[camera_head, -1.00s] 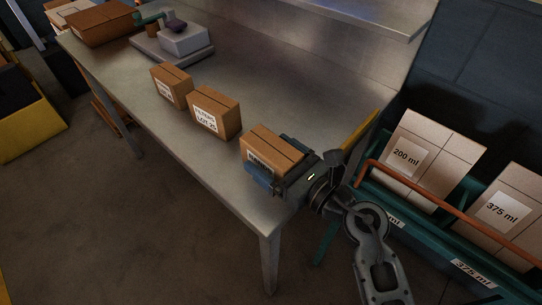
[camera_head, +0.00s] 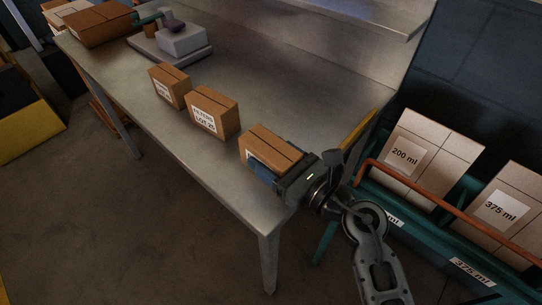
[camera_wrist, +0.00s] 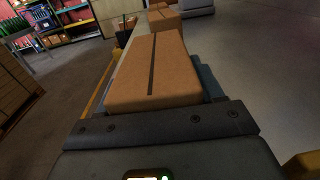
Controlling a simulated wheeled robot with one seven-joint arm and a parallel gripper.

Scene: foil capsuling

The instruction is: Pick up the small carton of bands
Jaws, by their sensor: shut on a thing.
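Three small brown cartons stand in a row along the front of the steel table (camera_head: 140,110). My gripper (camera_head: 271,164) is shut on the nearest, right-hand carton (camera_head: 270,143), with a blue finger across its front label. This carton also fills the middle of the wrist view (camera_wrist: 154,70). Its label is mostly covered, so I cannot read it. The middle carton (camera_head: 213,112) carries a label that seems to read "FILTERS LOT 26". The far carton (camera_head: 169,86) has a label too small to read. I cannot tell whether the held carton touches the table.
A grey scale-like device (camera_head: 180,42) and a larger brown box (camera_head: 98,25) stand at the table's far end. To the right, a teal cart with an orange rail (camera_head: 440,213) holds cartons marked 200 ml (camera_head: 427,150) and 375 ml (camera_head: 506,205). A shelf overhangs the table's back.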

